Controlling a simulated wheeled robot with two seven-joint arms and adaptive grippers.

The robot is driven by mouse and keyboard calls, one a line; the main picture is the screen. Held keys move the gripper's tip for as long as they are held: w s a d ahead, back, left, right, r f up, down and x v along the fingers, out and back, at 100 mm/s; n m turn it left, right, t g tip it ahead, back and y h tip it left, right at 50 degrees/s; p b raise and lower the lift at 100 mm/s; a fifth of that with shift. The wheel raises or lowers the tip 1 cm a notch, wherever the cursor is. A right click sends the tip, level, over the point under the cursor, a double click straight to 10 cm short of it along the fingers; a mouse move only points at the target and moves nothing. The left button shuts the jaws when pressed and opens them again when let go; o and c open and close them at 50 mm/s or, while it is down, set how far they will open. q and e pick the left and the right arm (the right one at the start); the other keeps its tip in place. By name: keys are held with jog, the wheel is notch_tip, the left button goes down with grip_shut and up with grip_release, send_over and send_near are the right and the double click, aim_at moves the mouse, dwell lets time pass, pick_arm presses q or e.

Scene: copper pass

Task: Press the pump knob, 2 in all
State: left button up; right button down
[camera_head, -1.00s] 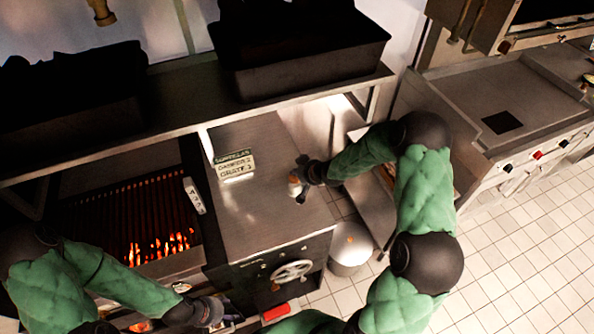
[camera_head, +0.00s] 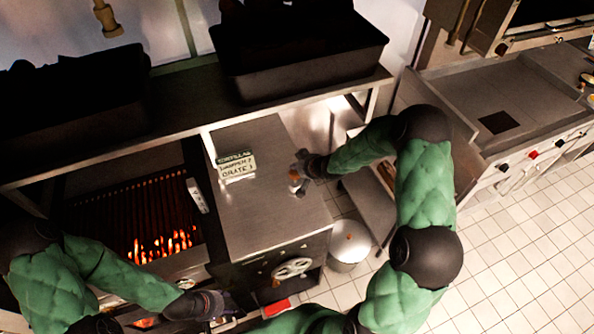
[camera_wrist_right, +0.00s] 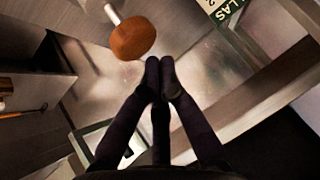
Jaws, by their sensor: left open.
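An orange-brown round pump knob (camera_wrist_right: 133,38) on a pale stem shows in the right wrist view, just beyond and left of my fingertips. In the head view the knob (camera_head: 295,180) is small, at the right part of the steel counter top. My right gripper (camera_wrist_right: 160,68) has its dark fingers together with nothing between them, apart from the knob in the wrist picture. In the head view my right gripper (camera_head: 305,165) is right beside the knob and partly covers it. My left gripper (camera_head: 212,304) is open at the lower left, in front of the grill and counter, away from the knob.
A lettered sign (camera_head: 236,166) stands on the steel counter (camera_head: 262,215). A glowing grill (camera_head: 150,215) is to the left. A handwheel (camera_head: 291,268) is on the counter front. A metal bucket (camera_head: 350,245) stands on the floor. A shelf with dark bins (camera_head: 300,65) runs behind.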

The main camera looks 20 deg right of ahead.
aim_at(296, 173)
jog(key=shift+r, duration=0.1)
notch_tip(296, 173, up, 5)
jog(key=p, duration=0.4)
jog(key=shift+p, duration=0.35)
dwell(0.5)
